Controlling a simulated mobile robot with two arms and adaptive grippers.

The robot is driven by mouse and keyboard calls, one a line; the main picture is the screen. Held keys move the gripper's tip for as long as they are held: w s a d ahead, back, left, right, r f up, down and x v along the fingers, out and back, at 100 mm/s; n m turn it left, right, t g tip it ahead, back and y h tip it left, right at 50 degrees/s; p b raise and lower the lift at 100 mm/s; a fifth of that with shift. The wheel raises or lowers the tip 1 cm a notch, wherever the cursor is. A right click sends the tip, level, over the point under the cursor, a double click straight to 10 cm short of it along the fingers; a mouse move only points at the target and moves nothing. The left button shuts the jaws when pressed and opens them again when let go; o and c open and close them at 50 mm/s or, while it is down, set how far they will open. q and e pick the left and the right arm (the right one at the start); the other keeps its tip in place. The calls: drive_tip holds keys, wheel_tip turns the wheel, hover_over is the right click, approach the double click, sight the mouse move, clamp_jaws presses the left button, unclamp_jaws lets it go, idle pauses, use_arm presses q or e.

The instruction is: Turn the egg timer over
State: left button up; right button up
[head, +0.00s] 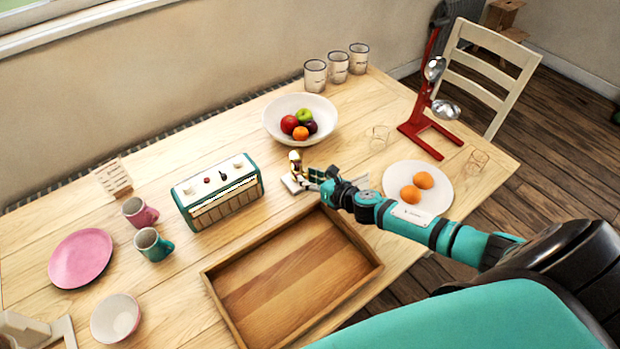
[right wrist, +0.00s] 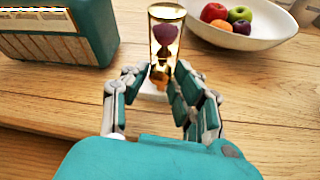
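The egg timer (right wrist: 164,42) stands upright in the right wrist view, a gold-framed glass with dark purple sand in its upper bulb and a pale base. In the head view the egg timer (head: 294,158) is on the table just right of the teal radio, partly hidden by my gripper. My right gripper (right wrist: 158,80) is open, low at table height, with its fingers spread on the near side of the timer's lower part. Whether either finger touches it I cannot tell. My left gripper is not in view.
The teal radio (head: 218,192) stands left of the timer and the fruit bowl (head: 276,127) behind it. A wooden tray (head: 226,314) lies in front. A plate (head: 440,192) with two oranges, a glass (head: 379,138) and a red stand (head: 420,118) are to the right.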

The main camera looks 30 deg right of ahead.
drive_tip(key=o, duration=0.3)
drive_tip(key=shift+r, duration=0.15)
wheel_tip(320, 180, up, 10)
drive_tip(key=shift+f, duration=0.15)
drive_tip(key=shift+s+f, duration=0.1)
idle(0.6)
